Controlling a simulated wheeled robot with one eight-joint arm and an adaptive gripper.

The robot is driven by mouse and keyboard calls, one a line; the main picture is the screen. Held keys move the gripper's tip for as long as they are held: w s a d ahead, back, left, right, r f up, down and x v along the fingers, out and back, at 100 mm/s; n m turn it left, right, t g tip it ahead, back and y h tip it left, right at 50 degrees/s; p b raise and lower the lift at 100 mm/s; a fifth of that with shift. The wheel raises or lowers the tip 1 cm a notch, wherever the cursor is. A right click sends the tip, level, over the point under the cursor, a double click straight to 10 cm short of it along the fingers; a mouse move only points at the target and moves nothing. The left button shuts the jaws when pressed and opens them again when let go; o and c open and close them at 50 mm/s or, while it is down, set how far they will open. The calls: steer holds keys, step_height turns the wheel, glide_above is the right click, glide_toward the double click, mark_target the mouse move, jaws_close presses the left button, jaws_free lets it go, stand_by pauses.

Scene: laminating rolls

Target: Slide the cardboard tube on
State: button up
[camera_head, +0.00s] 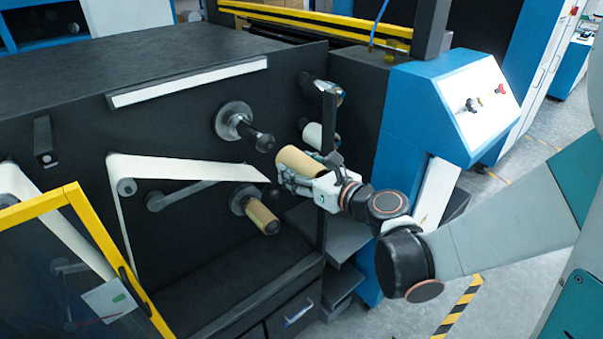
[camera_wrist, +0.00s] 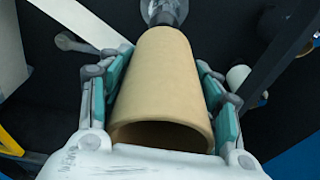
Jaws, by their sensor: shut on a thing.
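The tan cardboard tube (camera_head: 298,163) is held in my gripper (camera_head: 300,184), in front of the black machine face. In the wrist view the tube (camera_wrist: 165,85) lies between both finger pads of my gripper (camera_wrist: 165,95), its open near end towards the camera. Beyond its far end is a dark spindle with a grey round flange (camera_wrist: 163,10). In the head view the bare spindle (camera_head: 257,137) sticks out up and left of the tube, apart from it in the picture. Whether the tube's far end touches the spindle tip in the wrist view is hidden.
A lower spindle carries another tan tube (camera_head: 262,216). A white web (camera_head: 180,168) runs over rollers at the left. A dark upright bar (camera_head: 328,150) stands close to my gripper. A blue control cabinet (camera_head: 410,110) is at the right, and a yellow-framed door (camera_head: 70,200) at lower left.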

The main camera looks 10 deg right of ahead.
mark_target(270, 149)
steer(key=shift+r+p+x, duration=0.15)
steer(key=shift+r+x, duration=0.1)
steer(key=shift+x, duration=1.4)
steer(key=shift+r+p+x, duration=0.1)
steer(key=shift+r+x, duration=0.1)
steer(key=shift+x, duration=1.45)
steer(key=shift+r+p+x, duration=0.15)
steer(key=shift+r+x, duration=0.1)
steer(key=shift+x, duration=1.45)
steer(key=shift+r+b+x, duration=0.15)
steer(key=shift+r+x, duration=0.1)
steer(key=shift+x, duration=1.5)
steer(key=shift+r+b+x, duration=0.15)
steer(key=shift+r+x, duration=0.1)
steer(key=shift+x, duration=1.45)
steer(key=shift+r+b+x, duration=0.15)
steer(key=shift+r+x, duration=0.05)
steer(key=shift+x, duration=1.55)
steer(key=shift+w+a+r, duration=0.1)
steer(key=shift+w, duration=0.15)
